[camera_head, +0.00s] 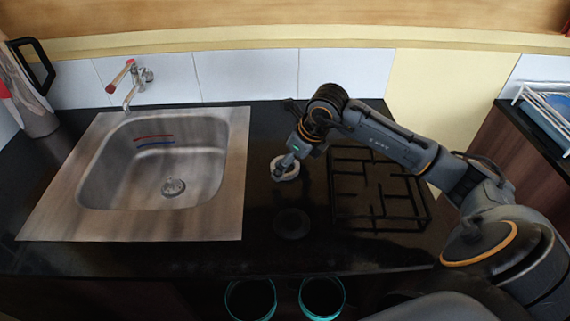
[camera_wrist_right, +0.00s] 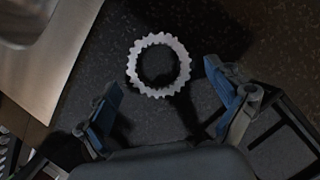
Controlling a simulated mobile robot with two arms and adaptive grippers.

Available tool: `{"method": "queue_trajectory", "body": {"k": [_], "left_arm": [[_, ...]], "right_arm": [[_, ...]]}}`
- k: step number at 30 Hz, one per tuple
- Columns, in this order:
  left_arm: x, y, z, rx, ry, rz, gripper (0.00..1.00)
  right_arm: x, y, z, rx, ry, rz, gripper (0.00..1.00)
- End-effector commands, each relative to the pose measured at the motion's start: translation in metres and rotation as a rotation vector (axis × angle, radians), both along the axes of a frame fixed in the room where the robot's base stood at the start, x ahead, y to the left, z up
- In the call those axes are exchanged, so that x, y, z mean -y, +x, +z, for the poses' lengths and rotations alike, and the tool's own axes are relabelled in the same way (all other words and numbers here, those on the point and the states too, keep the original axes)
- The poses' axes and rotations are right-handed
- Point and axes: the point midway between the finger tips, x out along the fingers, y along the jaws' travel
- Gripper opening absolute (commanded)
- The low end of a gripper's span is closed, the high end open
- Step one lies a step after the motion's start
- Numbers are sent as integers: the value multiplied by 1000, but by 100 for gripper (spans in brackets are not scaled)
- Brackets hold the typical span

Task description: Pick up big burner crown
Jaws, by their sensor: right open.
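The big burner crown is a pale metal ring with a toothed edge, lying flat on the black countertop. In the head view the burner crown (camera_head: 285,168) sits between the sink and the black grate, partly covered by my right gripper (camera_head: 281,171). In the right wrist view the whole burner crown (camera_wrist_right: 159,65) shows, ahead of the fingertips. There my right gripper (camera_wrist_right: 172,100) is open, with its blue-grey fingers apart on either side below the ring and nothing between them. My left gripper is not in view.
A steel sink (camera_head: 230,190) with a tap (camera_head: 133,82) lies to the left. A black pan-support grate (camera_head: 375,190) lies right of the crown. A dark round disc (camera_head: 292,223) lies nearer the front edge. A dish rack (camera_head: 545,108) stands far right.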

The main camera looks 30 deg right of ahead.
Motion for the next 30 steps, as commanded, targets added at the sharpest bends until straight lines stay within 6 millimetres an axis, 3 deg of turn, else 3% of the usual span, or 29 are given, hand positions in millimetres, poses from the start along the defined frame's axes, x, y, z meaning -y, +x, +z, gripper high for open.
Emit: {"method": "queue_trajectory", "body": {"k": [8,15,17,25,30], "left_arm": [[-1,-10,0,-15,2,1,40],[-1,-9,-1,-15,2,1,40],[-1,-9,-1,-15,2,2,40],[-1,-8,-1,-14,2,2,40],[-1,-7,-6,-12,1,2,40]], "right_arm": [[0,1,-3,0,-1,1,91],[0,1,-3,0,-1,1,42],[0,1,-3,0,-1,1,33],[0,2,-1,2,-1,1,33],[0,3,22,9,-2,1,33]]}}
